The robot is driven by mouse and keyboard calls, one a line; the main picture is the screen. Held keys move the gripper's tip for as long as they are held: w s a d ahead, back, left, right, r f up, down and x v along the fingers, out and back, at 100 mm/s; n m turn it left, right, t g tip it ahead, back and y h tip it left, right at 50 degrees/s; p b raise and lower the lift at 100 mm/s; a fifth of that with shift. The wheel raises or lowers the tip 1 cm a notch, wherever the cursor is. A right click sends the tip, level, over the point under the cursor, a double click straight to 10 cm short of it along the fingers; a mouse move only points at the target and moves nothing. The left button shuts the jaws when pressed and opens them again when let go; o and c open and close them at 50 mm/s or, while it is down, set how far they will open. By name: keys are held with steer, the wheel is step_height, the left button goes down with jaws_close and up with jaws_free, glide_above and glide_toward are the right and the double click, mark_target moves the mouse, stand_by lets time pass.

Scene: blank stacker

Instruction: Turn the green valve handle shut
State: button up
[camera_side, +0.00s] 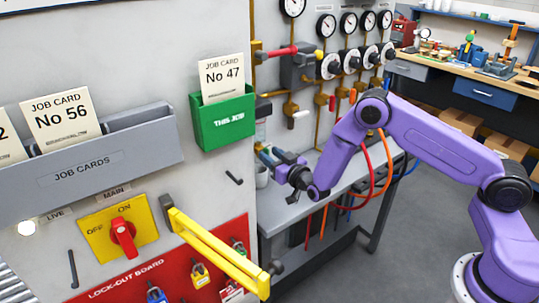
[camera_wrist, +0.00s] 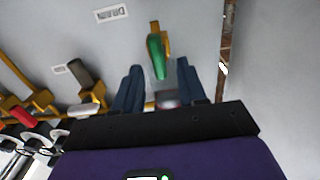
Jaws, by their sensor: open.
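The green valve handle (camera_wrist: 156,57) shows in the wrist view, attached to a brass fitting (camera_wrist: 154,27) on the grey panel. It lies between and a little beyond the tips of my gripper (camera_wrist: 160,65), whose two dark blue fingers are apart and empty. I cannot tell whether they touch the handle. In the side view my gripper (camera_side: 263,150) is by the panel edge, above the grey bench (camera_side: 340,176). I cannot make out the green handle in that view.
Brass pipes, a red handle (camera_side: 281,51), a white handle (camera_side: 301,114) and several gauges (camera_side: 326,25) are on the panel. A white mug (camera_side: 262,177) stands below my gripper. A green card holder (camera_side: 222,122) and yellow bar (camera_side: 215,249) are at left.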

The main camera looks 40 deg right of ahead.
steer(key=shift+w, duration=0.65)
jaws_close()
